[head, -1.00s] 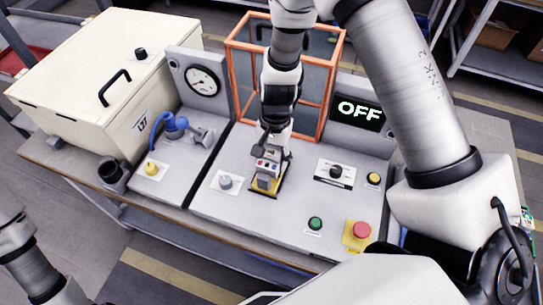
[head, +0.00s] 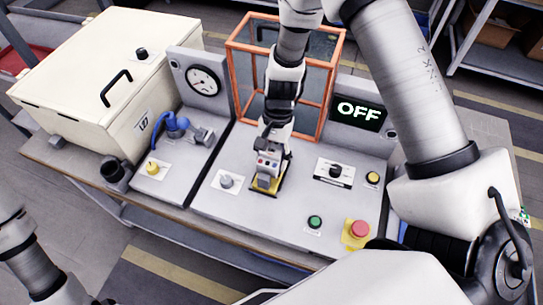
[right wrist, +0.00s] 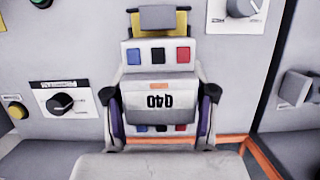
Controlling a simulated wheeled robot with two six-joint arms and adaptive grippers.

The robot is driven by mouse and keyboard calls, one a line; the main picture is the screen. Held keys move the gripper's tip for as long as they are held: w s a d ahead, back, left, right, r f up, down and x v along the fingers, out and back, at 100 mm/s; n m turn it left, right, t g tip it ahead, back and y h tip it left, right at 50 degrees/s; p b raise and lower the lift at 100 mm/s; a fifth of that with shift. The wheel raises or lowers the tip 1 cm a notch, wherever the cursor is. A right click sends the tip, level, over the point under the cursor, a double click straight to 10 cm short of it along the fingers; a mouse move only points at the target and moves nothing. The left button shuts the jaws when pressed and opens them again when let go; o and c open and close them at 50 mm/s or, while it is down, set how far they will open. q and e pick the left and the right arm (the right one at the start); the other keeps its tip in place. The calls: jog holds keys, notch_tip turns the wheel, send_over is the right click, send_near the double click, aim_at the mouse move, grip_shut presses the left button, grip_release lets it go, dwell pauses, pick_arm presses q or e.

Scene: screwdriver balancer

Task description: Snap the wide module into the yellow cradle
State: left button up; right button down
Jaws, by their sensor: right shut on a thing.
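The wide module (head: 268,166) is a light grey block with blue, dark and red terminals on it. In the right wrist view the module (right wrist: 158,100) carries an upside-down label reading 040. My right gripper (head: 271,152) is shut on it, with a finger on each side; the gripper also shows in the right wrist view (right wrist: 160,118). The yellow cradle (head: 257,190) is on the panel at the module's lower end, mostly covered by it. Its yellow surface shows in the right wrist view (right wrist: 193,20). I cannot tell whether the module is fully seated. My left gripper is out of view.
A grey knob (head: 226,181) is left of the cradle, and a black rotary switch (head: 335,171) is to the right. A green button (head: 315,222) and red emergency button (head: 360,229) are nearer the front. An orange-framed guard (head: 330,75) stands behind. The display (head: 359,112) reads OFF.

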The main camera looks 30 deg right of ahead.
jog(key=shift+s+f, duration=0.1)
dwell(0.3)
jog(key=shift+f+b, duration=0.5)
jog(key=shift+f, duration=0.35)
dwell(0.8)
